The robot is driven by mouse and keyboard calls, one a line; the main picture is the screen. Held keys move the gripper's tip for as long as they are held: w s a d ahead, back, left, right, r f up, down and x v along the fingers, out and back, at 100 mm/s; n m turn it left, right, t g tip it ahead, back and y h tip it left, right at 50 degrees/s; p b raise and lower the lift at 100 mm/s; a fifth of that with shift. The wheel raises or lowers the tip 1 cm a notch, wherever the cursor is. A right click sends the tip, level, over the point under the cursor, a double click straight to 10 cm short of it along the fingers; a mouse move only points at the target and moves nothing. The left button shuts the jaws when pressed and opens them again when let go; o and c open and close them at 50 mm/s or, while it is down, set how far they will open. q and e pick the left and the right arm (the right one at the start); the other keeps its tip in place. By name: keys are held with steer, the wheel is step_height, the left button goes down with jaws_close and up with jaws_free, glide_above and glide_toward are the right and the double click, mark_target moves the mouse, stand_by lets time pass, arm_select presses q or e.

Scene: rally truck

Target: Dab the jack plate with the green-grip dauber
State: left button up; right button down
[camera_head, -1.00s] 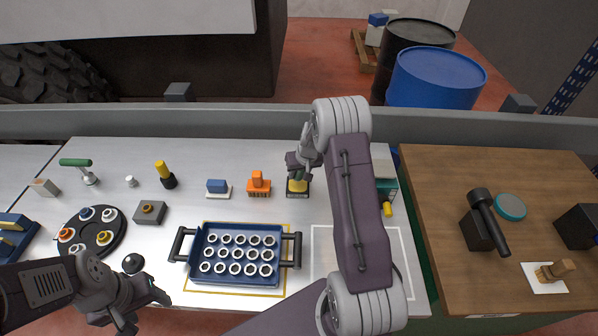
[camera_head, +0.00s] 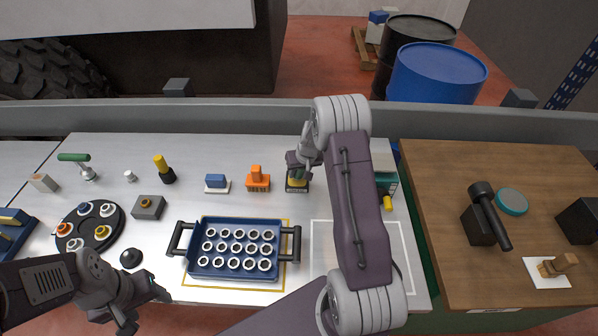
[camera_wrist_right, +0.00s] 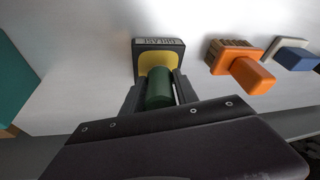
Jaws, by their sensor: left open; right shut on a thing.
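My right gripper (camera_head: 299,168) is shut on a green cylindrical grip (camera_wrist_right: 159,92), the green-grip dauber. In the right wrist view my right gripper (camera_wrist_right: 156,98) has a finger on each side of it. The grip stands at a yellow part (camera_wrist_right: 150,62) on a dark, lettered block (camera_wrist_right: 171,43); its lower end is hidden, and I cannot tell whether they touch. The block also shows below the gripper in the head view (camera_head: 297,188). My left gripper (camera_head: 146,308) is open and empty at the front left edge. I cannot tell which thing is the jack plate; a grey block with a brass-coloured disc (camera_head: 149,207) stands left.
A blue tray (camera_head: 235,272) of white rings stands at front centre. An orange brush (camera_head: 257,182), a blue-topped block (camera_head: 217,184) and a yellow-topped tool (camera_head: 164,170) line the back. A white outlined area (camera_head: 322,255) is bare, partly behind my right arm.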

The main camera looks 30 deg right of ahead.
steer(key=shift+s+f+b, duration=0.1)
steer(key=shift+f+b, duration=0.45)
steer(key=shift+b, duration=0.05)
stand_by(1.5)
step_height(320, 180, up, 7)
steer(key=p, duration=0.5)
steer(key=shift+r, duration=0.1)
stand_by(0.6)
